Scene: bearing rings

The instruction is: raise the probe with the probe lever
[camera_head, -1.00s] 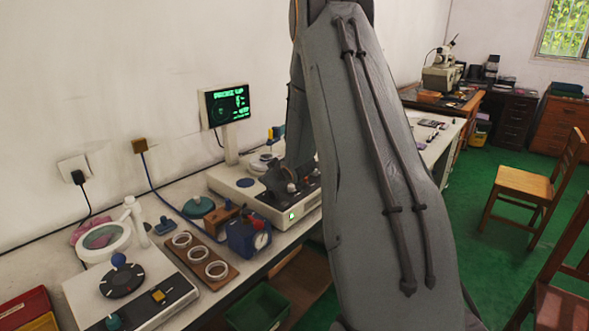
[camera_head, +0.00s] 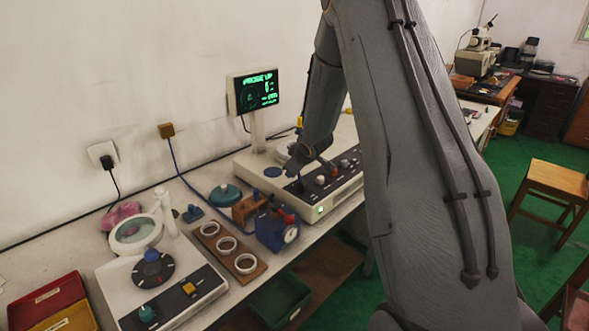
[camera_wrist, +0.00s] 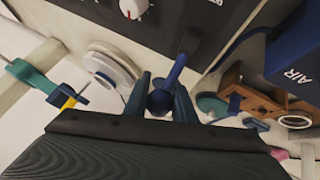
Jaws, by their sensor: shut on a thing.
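In the wrist view my gripper (camera_wrist: 161,92) is shut on the blue ball knob of the probe lever (camera_wrist: 171,73), with a finger on each side. The lever's blue stem reaches up from the knob toward the dark panel. In the head view my gripper (camera_head: 296,168) is over the left part of the white gauge machine (camera_head: 345,190), and my arm hides part of that machine. The monitor (camera_head: 254,91) shows green text that appears to end in "UP". A yellow and blue piece (camera_wrist: 68,99) with a thin tip, perhaps the probe, is at left in the wrist view.
A white turntable unit (camera_head: 207,285) and red bin (camera_head: 45,299) are farther left. White ring-shaped parts (camera_wrist: 108,62) are close to my gripper.

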